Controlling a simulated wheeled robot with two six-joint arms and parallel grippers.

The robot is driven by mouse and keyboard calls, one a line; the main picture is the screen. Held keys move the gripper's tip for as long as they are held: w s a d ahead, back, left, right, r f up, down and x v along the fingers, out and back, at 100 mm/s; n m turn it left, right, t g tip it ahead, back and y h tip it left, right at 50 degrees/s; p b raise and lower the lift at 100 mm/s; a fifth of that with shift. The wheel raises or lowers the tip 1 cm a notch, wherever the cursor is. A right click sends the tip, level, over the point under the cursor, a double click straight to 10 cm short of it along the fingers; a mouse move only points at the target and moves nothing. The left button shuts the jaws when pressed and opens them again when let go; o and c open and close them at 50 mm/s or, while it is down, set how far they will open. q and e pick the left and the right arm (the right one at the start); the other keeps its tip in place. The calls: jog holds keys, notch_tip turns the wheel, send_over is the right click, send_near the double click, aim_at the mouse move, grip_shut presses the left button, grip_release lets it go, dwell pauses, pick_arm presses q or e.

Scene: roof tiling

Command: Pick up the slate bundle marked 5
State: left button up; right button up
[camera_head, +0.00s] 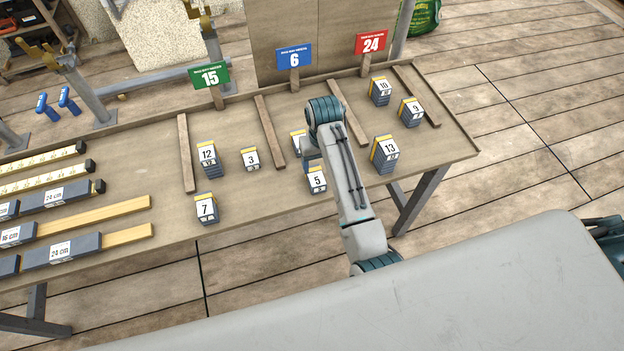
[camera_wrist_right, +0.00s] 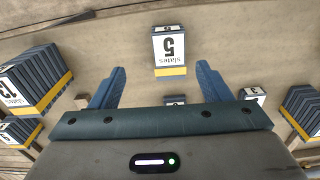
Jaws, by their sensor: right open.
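The slate bundle marked 5 (camera_head: 317,181) is a small dark stack with a white label and yellow band, standing on the table in the middle bay. In the right wrist view the same bundle (camera_wrist_right: 169,52) appears upside down, beyond and between the fingertips, apart from both. My right gripper (camera_wrist_right: 160,83) is open, with nothing between its blue fingers. In the head view its arm bends down just behind and above bundle 5, and the fingers are mostly hidden. My left gripper is in neither view.
Partly hidden behind my arm is another bundle (camera_head: 297,140). Bundle 3 (camera_head: 250,159) and bundle 12 (camera_head: 208,158) stand left, bundle 7 (camera_head: 206,209) front left. Bundle 13 (camera_head: 385,153) stands right of the arm. Wooden dividers (camera_head: 270,131) separate the bays under number signs.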

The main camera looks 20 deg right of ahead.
jog(key=shift+w+a+r, duration=0.7)
jog(key=shift+w, duration=0.05)
jog(key=p, duration=0.2)
send_over(316, 175)
notch_tip(316, 175, down, 4)
jog(key=shift+f, duration=0.2)
jog(key=shift+f+p, duration=0.35)
jog(key=shift+f, duration=0.2)
notch_tip(316, 175, down, 3)
jog(key=shift+s+f+p, duration=0.1)
jog(key=shift+f+p, duration=0.1)
jog(key=shift+p, duration=0.5)
jog(key=shift+f, duration=0.5)
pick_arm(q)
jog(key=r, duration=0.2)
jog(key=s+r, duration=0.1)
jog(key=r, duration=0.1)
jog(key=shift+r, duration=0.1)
pick_arm(e)
jog(key=c, duration=1.2)
jog(key=shift+r, duration=0.1)
